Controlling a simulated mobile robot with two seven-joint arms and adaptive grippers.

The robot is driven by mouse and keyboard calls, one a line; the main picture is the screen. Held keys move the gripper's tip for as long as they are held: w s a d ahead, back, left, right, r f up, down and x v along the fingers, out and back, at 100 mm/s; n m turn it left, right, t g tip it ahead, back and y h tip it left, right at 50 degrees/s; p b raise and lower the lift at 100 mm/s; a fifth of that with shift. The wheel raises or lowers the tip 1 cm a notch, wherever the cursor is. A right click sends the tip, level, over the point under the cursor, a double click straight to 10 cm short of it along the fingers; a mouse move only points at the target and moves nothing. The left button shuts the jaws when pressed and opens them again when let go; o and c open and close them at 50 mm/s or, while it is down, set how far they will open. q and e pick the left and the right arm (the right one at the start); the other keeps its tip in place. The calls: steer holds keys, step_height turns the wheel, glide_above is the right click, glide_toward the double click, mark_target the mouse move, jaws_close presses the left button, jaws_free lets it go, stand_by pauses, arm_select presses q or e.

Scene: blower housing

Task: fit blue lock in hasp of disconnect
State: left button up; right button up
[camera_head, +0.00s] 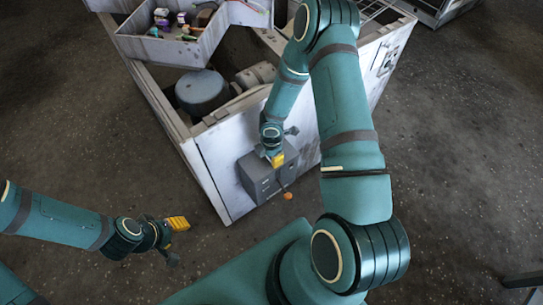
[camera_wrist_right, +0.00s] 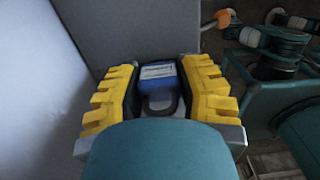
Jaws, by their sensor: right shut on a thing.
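The grey disconnect box (camera_head: 258,180) is on the white housing wall, with an orange-knobbed handle (camera_head: 287,196) at its lower right. My right gripper (camera_head: 277,159) is right at the box's upper part. In the right wrist view its yellow fingers are shut on the blue lock (camera_wrist_right: 158,76), whose dark shackle (camera_wrist_right: 160,104) points toward the wrist. The box's grey surface (camera_wrist_right: 125,25) lies just past the lock. The hasp cannot be made out, nor whether the lock touches it. My left gripper (camera_head: 176,240) is open and empty at lower left, away from the housing.
The open-topped blower housing (camera_head: 215,165) holds a grey round drum (camera_head: 202,92).

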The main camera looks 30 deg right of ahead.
steer(key=shift+f, duration=0.2)
steer(key=o, duration=0.9)
steer(key=shift+o, duration=0.2)
steer(key=shift+r, duration=0.1)
step_height(320, 180, up, 12)
steer(key=shift+f, duration=0.1)
steer(key=s+a+f+m+y, duration=0.1)
steer(key=s+a+m, duration=0.2)
steer(key=a+m, duration=0.2)
steer(key=s+a+f+m+t+y, duration=0.1)
steer(key=s+a+m, duration=0.2)
steer(key=a+m, duration=0.3)
steer(key=s+a+f+m+y, duration=0.1)
steer(key=s+a+f+m, duration=0.1)
steer(key=a+m, duration=0.4)
steer(key=s+m, duration=0.1)
steer(key=m, duration=0.2)
steer(key=shift+s+a+m+t+y, duration=0.25)
steer(key=shift+m+t+y, duration=0.05)
steer(key=shift+t+y, duration=0.1)
